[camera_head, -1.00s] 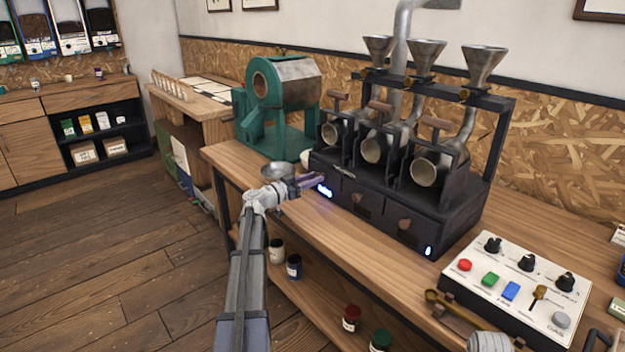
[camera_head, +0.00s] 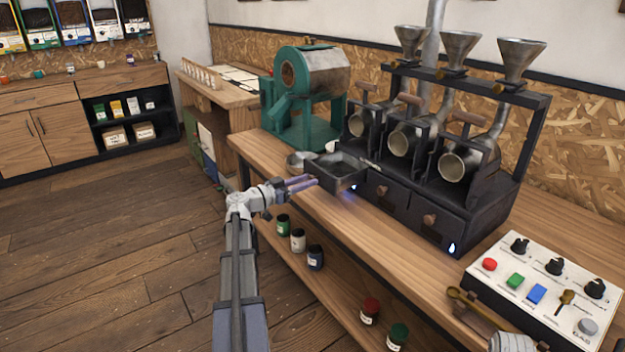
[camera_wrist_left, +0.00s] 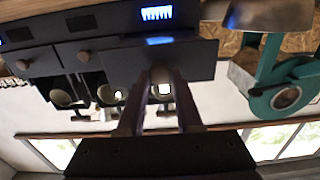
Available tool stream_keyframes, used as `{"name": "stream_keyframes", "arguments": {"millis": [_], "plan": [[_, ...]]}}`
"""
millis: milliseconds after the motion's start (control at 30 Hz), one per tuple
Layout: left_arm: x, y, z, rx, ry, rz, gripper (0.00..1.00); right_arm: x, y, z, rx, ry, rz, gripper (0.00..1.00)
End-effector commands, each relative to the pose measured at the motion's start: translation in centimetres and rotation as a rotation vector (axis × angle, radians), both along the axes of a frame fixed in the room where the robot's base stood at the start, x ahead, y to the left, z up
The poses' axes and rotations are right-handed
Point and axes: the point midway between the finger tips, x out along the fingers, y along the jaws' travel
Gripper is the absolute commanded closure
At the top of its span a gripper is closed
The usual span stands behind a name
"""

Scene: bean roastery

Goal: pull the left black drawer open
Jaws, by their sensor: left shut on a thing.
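The left black drawer (camera_head: 345,181) stands out from the front of the black machine (camera_head: 470,215), its open top showing a dark inside that looks empty. My left gripper (camera_head: 312,181) is at the drawer's front, shut on its knob. In the left wrist view, the fingers (camera_wrist_left: 160,90) close around the round knob (camera_wrist_left: 160,73) against the dark drawer front (camera_wrist_left: 200,62). The middle drawer (camera_head: 382,192) and right drawer (camera_head: 432,220) are shut, each with a brown knob.
A small metal bowl (camera_head: 298,160) stands close beside the open drawer. The green roaster (camera_head: 305,100) is behind it. A control panel (camera_head: 545,290) and a brass scoop (camera_head: 470,300) are at the right. Several jars stand on the lower shelf (camera_head: 335,290). The floor at left is clear.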

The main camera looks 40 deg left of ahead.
Motion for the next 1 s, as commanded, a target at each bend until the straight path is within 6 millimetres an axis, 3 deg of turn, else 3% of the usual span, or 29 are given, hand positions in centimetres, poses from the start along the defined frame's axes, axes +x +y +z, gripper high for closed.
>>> {"name": "stream_keyframes", "arguments": {"millis": [167,200,433,733,1000], "plan": [[0.0,0.0,0.0,0.0,0.0,-0.001,1.0,0.0,0.0,0.0,0.0,0.0,0.0,0.5],[0.1,0.0,0.0,0.0,0.0,-0.001,0.63,0.0,0.0,0.0,0.0,0.0,0.0,0.5],[0.1,0.0,0.0,0.0,0.0,-0.001,0.38,0.0,0.0,0.0,0.0,0.0,0.0,0.5],[-0.3,0.1,0.0,0.0,0.0,0.0,0.38,0.0,0.0,0.0,0.0,0.0,0.0,0.5],[-4.3,1.1,0.0,0.0,0.0,0.003,0.38,0.0,0.0,0.0,0.0,0.0,0.0,0.5]]}}
